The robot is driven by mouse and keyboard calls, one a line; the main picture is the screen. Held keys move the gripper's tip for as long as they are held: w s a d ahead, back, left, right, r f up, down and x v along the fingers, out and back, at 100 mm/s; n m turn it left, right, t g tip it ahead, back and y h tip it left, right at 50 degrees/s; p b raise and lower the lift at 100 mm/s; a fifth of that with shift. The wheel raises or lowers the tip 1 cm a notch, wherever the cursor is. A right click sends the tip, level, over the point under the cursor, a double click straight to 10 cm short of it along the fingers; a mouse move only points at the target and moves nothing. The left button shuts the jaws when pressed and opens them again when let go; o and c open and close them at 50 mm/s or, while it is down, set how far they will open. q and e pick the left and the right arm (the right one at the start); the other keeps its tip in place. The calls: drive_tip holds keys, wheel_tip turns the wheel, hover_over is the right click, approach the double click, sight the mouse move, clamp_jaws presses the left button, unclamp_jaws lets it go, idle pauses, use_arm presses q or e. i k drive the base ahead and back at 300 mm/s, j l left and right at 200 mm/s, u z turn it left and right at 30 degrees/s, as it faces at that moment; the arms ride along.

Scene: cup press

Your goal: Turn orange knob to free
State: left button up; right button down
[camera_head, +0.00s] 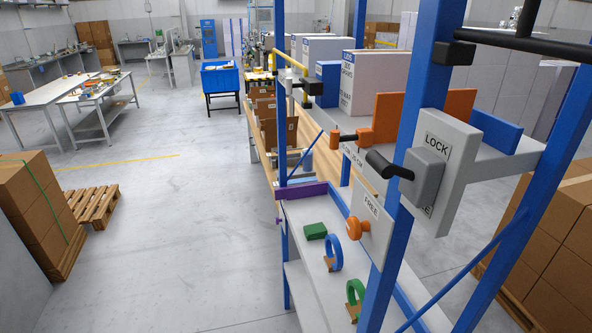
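An orange knob (354,228) sits on a white plate (371,222) whose visible label reads FREE, at the lower middle. A second orange part, a handle with a dark bar (350,136), sticks out further up, near a small plate with partly hidden lettering (352,157). Nearer to me, a white panel (440,135) reads LOCK at its top, with a partly hidden label at its bottom. It carries a grey block (424,178) with a black handle (387,166) pointing left. I cannot tell which way the orange knob is turned. Neither of my grippers is in view.
Blue uprights (405,150) of the rack stand close in front of the plates. A shelf (318,212) below holds a green block (315,231), a blue ring (334,254) and a green ring (355,294). Open floor (190,230) lies left of the rack.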

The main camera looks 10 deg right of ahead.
sight(354, 228)
drive_tip(key=i+j+z, duration=0.6)
drive_tip(key=j+z, duration=0.2)
drive_tip(key=i+j+z, duration=0.2)
drive_tip(key=j+z, duration=0.15)
drive_tip(key=j, duration=0.15)
drive_tip(key=i+j+z, duration=0.15)
drive_tip(key=j+z, duration=0.25)
drive_tip(key=j, duration=0.15)
drive_tip(key=j+z, duration=0.4)
drive_tip(key=j, duration=0.2)
drive_tip(key=j+z, duration=0.4)
drive_tip(key=j, duration=0.2)
